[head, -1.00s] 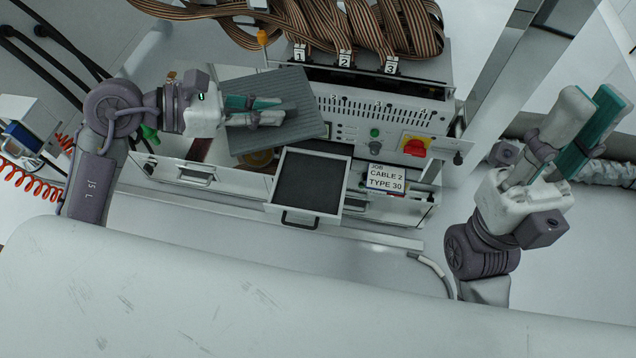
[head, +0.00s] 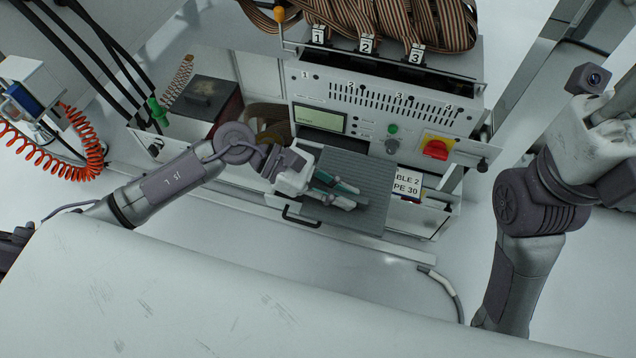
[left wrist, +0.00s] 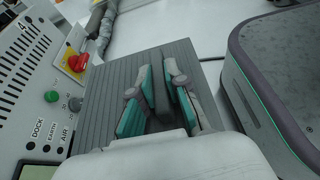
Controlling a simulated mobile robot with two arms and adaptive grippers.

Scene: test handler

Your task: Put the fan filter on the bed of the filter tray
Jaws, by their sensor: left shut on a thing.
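The fan filter (head: 374,198) is a flat, dark grey ribbed square panel. My left gripper (head: 352,196) is shut on it, at a raised dark strip between the fingers in the left wrist view (left wrist: 160,92). The filter appears over the pulled-out filter tray, whose black handle (head: 300,218) shows at the filter's lower left. The filter hides most of the tray and its bed. I cannot tell whether the filter touches the bed. My right gripper (head: 618,112) is cut off by the right edge of the head view, and its opening is unclear.
The handler's front panel, with a red switch (head: 435,149) and green button (head: 392,129), stands just behind the filter. A job card (head: 408,186) is partly covered by the filter's right side. Ribbon cables (head: 405,25) lie above. Floor in front of the tray is clear.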

